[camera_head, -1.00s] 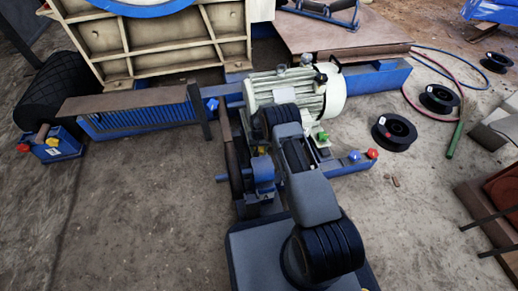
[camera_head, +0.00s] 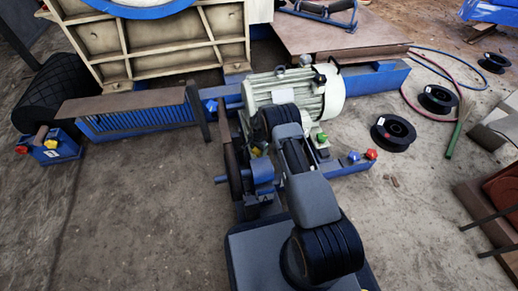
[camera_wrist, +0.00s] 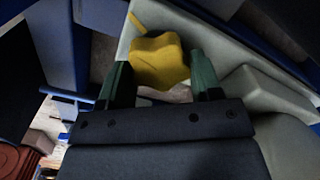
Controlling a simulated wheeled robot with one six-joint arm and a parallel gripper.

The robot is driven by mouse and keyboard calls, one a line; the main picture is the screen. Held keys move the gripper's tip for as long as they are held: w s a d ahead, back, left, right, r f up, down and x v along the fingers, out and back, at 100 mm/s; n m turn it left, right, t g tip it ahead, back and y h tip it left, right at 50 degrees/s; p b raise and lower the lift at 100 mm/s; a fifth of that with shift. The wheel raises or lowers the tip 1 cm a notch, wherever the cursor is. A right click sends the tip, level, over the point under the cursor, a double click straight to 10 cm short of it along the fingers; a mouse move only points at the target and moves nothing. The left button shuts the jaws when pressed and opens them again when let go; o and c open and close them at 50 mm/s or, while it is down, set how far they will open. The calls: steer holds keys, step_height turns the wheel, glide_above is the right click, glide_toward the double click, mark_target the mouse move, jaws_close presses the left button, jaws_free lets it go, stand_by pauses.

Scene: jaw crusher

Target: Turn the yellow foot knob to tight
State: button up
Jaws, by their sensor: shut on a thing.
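The yellow foot knob (camera_wrist: 158,60) shows in the wrist view as a lobed yellow piece in front of a pale grey-green casting. My gripper (camera_wrist: 161,74) has its two green fingers on either side of the knob and is shut on it. The pale motor (camera_head: 292,92) stands just beyond my arm there. The knob's tight mark cannot be made out.
A green knob (camera_head: 322,136), a blue knob (camera_head: 354,156) and a red knob (camera_head: 371,154) sit right of my arm. Another blue knob (camera_head: 211,105) is left of the motor. Black spools (camera_head: 393,132) lie on the floor at right. The floor at front left is clear.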

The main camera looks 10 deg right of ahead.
steer(key=shift+m, duration=0.4)
steer(key=o, duration=0.9)
step_height(320, 180, up, 14)
steer(key=p, duration=0.6)
steer(key=shift+f, duration=0.1)
